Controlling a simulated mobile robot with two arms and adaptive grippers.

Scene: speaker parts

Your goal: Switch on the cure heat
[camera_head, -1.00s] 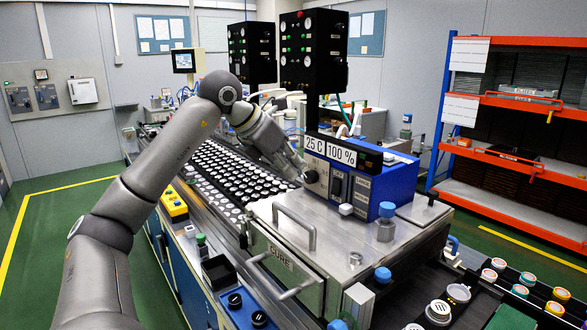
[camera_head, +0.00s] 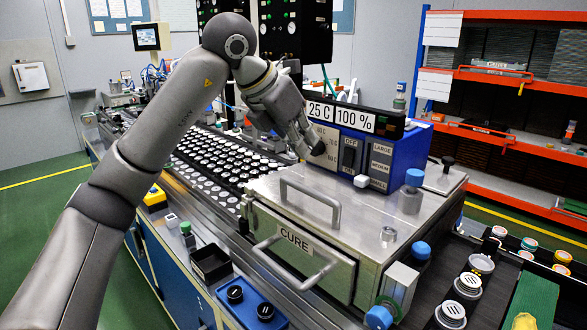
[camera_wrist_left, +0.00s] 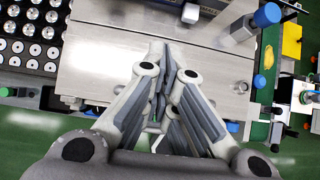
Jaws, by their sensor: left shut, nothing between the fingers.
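The cure oven (camera_head: 295,239), a metal box marked CURE, carries a blue control unit (camera_head: 404,154) on top. Its display (camera_head: 341,115) reads 25 C and 100 %. A black switch (camera_head: 348,157) with OFF printed above it sits on the unit's front, right of a temperature scale (camera_head: 326,135). My left gripper (camera_head: 314,152) is shut and empty, its tips in front of the scale's dial area, left of the switch. The fingers hide the dial, and I cannot tell whether they touch it. In the left wrist view the closed fingers (camera_wrist_left: 163,60) are above the oven's metal top (camera_wrist_left: 100,60).
A tray of white-topped parts (camera_head: 215,155) lies left of the oven. Handles (camera_head: 311,199) stand out from the oven's lid and front. Blue-capped fittings (camera_head: 411,190) stand at its right. Orange shelving (camera_head: 500,75) is at the back right.

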